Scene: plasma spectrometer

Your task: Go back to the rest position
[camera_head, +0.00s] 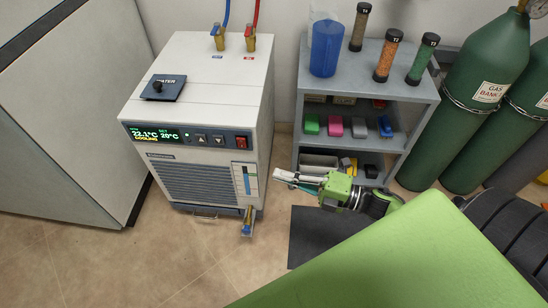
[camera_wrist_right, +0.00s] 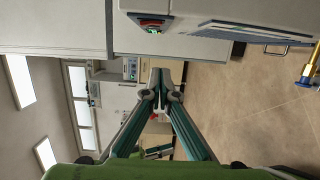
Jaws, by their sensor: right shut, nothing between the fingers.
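My right gripper (camera_head: 281,178) is in front of the grey shelf, just right of the chiller's front. Its fingers point left in the head view. It is shut and empty. In the wrist view its two teal-sided fingers (camera_wrist_right: 160,84) meet at their tips. The chiller (camera_head: 198,150) is a white box with a lit display reading 22.1°C and set 20°C. It also shows along the top of the wrist view (camera_wrist_right: 195,14). The fingers appear apart from the chiller. My left gripper is not in view.
A brass drain valve (camera_head: 247,220) sticks out low on the chiller's front. The grey shelf (camera_head: 300,100) holds a blue jug (camera_head: 324,48), several tubes and small coloured items. Green gas cylinders (camera_head: 483,75) stand at the right. A dark mat (camera_head: 308,238) lies on open floor.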

